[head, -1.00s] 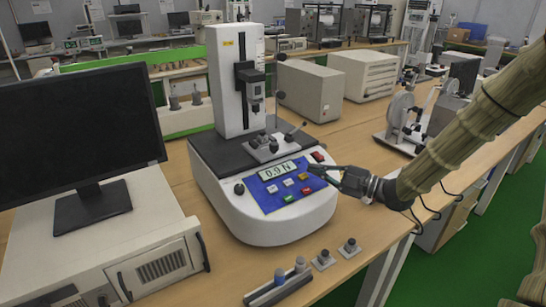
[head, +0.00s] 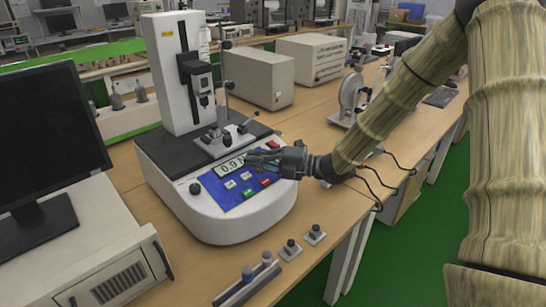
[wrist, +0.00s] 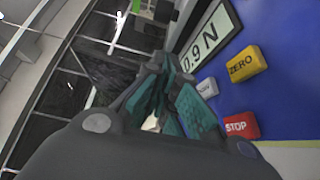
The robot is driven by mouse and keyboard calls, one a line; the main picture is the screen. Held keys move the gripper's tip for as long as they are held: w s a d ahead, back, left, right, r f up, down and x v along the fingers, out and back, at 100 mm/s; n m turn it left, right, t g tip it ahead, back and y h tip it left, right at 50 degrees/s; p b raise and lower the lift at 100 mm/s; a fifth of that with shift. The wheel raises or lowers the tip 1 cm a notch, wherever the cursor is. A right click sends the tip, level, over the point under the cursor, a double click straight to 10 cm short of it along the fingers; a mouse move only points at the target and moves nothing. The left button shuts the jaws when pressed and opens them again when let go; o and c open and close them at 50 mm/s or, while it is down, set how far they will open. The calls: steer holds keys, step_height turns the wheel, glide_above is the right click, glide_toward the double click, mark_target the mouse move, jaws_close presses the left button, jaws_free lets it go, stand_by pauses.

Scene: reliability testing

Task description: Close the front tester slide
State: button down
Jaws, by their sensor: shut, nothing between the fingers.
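The front tester (head: 215,215) is a white machine with a rounded base, a blue control panel (head: 215,185) and an upright white column (head: 165,75). Its dark slide (head: 196,72) sits on the column's front, about mid-height, with a gap between it and the small fixture (head: 222,138) on the deck. My gripper (head: 254,160) is shut and empty over the right part of the panel, beside the display reading 0.9 N, below and right of the slide. In the wrist view my gripper's teal-padded fingers (wrist: 172,78) are together beside the display and the yellow ZERO button (wrist: 247,64). Touching is unclear.
A monitor (head: 45,135) and a white computer case (head: 115,260) stand left. Small fixtures (head: 302,243) lie at the table's front edge. Beige boxes (head: 258,78) stand behind the tester. A thin rod (head: 226,80) rises right of the slide.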

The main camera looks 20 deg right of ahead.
mark_target(241, 171)
steer(key=w+a, duration=0.1)
steer(key=w, duration=0.1)
steer(key=w+a+p, duration=0.1)
steer(key=w+a, duration=0.1)
steer(key=shift+r, duration=0.1)
steer(key=shift+w+a, duration=0.1)
steer(key=shift+w, duration=0.85)
